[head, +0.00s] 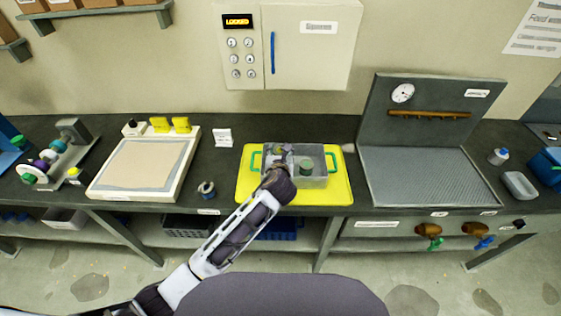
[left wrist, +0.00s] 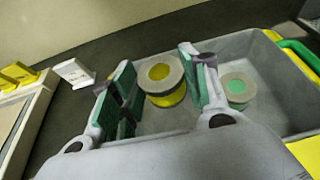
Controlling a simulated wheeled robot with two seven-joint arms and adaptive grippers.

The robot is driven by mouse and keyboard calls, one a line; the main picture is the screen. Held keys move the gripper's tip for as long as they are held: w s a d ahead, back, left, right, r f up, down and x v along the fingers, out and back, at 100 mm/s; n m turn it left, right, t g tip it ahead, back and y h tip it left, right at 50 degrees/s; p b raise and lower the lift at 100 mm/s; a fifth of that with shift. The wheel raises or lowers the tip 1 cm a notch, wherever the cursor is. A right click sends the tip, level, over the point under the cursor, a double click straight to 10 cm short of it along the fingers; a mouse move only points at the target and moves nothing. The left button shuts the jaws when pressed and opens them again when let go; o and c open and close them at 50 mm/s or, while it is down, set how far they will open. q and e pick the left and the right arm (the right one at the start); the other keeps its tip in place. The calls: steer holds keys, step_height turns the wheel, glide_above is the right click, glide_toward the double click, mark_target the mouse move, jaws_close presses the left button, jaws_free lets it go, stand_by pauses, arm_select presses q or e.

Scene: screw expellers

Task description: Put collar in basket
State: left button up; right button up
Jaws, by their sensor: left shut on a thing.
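The grey basket (head: 318,178) with green handles stands on a yellow mat (head: 340,190) on the dark counter; its wall shows in the left wrist view (left wrist: 262,50). My left gripper (head: 281,158) is over the left part of the basket. In the left wrist view its green-padded fingers (left wrist: 160,88) are shut on a round yellow piece with a tan ring-shaped top (left wrist: 163,97), seemingly the collar. A grey-and-green round piece (head: 306,167) sits in the basket to the right, also in the left wrist view (left wrist: 237,88). Whether the held piece touches the floor, I cannot tell.
A grey metal station (head: 425,175) stands right of the mat. A white label card (head: 223,137) stands behind.

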stand_by(0.3)
arm_select(q)
steer(key=shift+f, duration=1.9)
steer(key=shift+f, duration=0.65)
steer(key=o, duration=1.1)
steer(key=shift+f, duration=0.15)
steer(key=shift+o, duration=0.2)
steer(key=shift+s, duration=0.1)
steer(key=shift+f, duration=0.15)
steer(key=shift+a+r, duration=0.1)
steer(key=shift+r, duration=0.55)
steer(key=v, duration=1.2)
steer(key=shift+r, duration=0.2)
